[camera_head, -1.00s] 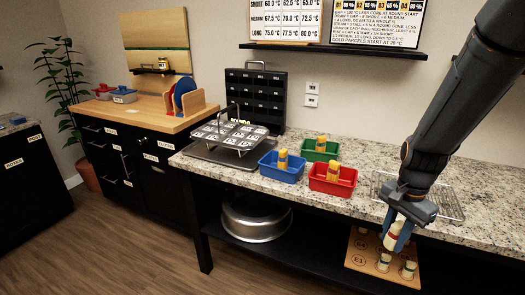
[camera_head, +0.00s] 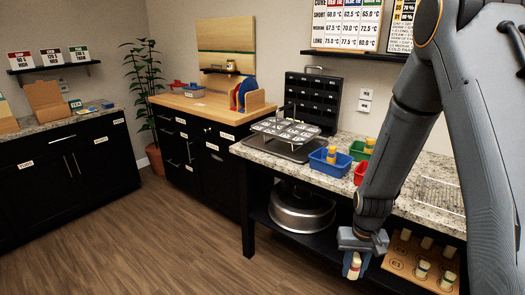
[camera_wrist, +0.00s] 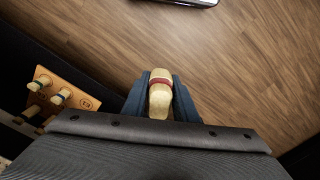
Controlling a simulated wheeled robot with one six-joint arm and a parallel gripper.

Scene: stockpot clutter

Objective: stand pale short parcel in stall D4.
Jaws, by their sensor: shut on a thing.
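My gripper (camera_head: 353,262) is shut on a pale short parcel (camera_head: 355,271) with a red band. It holds the parcel in the air in front of the counter, left of the wooden holder board. In the wrist view the parcel (camera_wrist: 160,98) sits between the two blue fingers, above open floor. A metal rack with a grid of labelled cells (camera_head: 285,130) stands on the counter. Its cell labels are too small to read, so I cannot tell which is D4. The rack looks empty.
A wooden holder board (camera_head: 400,272) with several pale parcels lies on the lower shelf, beside a steel pot (camera_head: 302,208). Blue (camera_head: 331,162), green (camera_head: 359,150) and red (camera_head: 361,172) bins stand right of the rack. A black case (camera_head: 312,98) stands behind it. The floor at left is clear.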

